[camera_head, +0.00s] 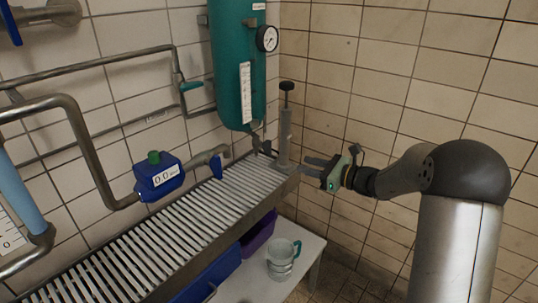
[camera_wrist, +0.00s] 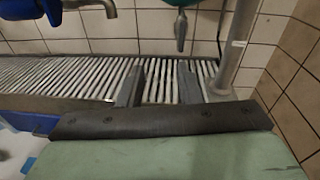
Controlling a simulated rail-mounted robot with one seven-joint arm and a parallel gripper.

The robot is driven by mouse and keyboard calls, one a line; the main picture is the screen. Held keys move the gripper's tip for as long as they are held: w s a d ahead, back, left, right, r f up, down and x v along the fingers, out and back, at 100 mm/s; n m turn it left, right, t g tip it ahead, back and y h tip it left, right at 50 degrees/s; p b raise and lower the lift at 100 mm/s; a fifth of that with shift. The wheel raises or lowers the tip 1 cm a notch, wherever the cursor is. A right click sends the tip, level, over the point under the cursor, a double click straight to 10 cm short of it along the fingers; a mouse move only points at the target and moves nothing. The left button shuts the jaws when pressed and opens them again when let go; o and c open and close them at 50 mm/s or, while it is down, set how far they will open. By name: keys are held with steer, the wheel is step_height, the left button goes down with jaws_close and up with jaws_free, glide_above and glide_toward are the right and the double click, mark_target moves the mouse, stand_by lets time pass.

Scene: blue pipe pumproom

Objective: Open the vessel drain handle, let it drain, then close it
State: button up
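The green vessel (camera_head: 237,65) hangs on the tiled wall above the slatted grating (camera_head: 190,215). Its drain fitting (camera_head: 256,143) is small and dark below the vessel's bottom; I cannot make out the handle's position. In the wrist view the drain's grey spout (camera_wrist: 181,32) points down beneath the vessel's green bottom (camera_wrist: 182,3). No flow shows from it. My gripper (camera_head: 308,166) is right of the drain, beyond the upright pump, near the grating's end. In the wrist view my gripper (camera_wrist: 160,82) has its two fingers apart, with only grating between them. It touches nothing visible.
An upright grey hand pump (camera_head: 284,135) stands between my gripper and the drain. A blue meter (camera_head: 158,178) and a tap with a blue handle (camera_head: 216,166) are to the left. A clear jug (camera_head: 281,262) stands on a low white table (camera_head: 308,248) below.

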mark_target(269, 155)
steer(key=shift+m+t, duration=0.9)
steer(key=x, duration=0.5)
steer(key=w+d+x, duration=0.1)
steer(key=x, duration=0.5)
steer(key=w+x, duration=0.1)
steer(key=x, duration=0.5)
steer(key=shift+w+d+f, duration=0.15)
steer(key=shift+w, duration=0.25)
jaws_close()
